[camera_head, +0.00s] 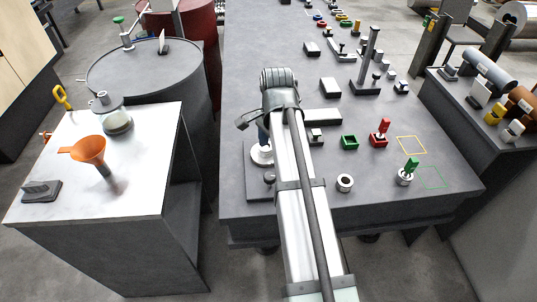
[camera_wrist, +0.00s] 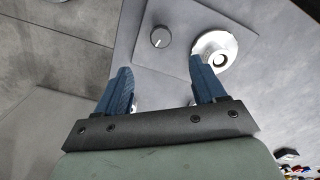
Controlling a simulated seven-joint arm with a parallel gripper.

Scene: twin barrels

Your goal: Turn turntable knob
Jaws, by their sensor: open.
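The turntable knob (camera_wrist: 160,37) is a round dark dial with a pale mark, on a grey base plate (camera_wrist: 146,57). Beside it on the plate is a white round turntable disc (camera_wrist: 232,44) with a raised centre. In the head view the knob (camera_head: 269,179) sits in front of the disc (camera_head: 261,155), near the bench's left edge. In the wrist view my gripper (camera_wrist: 160,65) is open and empty, its two blue fingers apart, with the knob beyond the gap and the disc near the right fingertip. In the head view my arm mostly hides my gripper (camera_head: 263,131).
A white table (camera_head: 150,165) at left holds an orange funnel (camera_head: 89,150). Grey barrel (camera_head: 150,75) stands behind it. On the bench, right of my arm, are a white ring (camera_head: 345,183), a green tray (camera_head: 349,142) and red and green handled pieces. The bench's front right is mostly clear.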

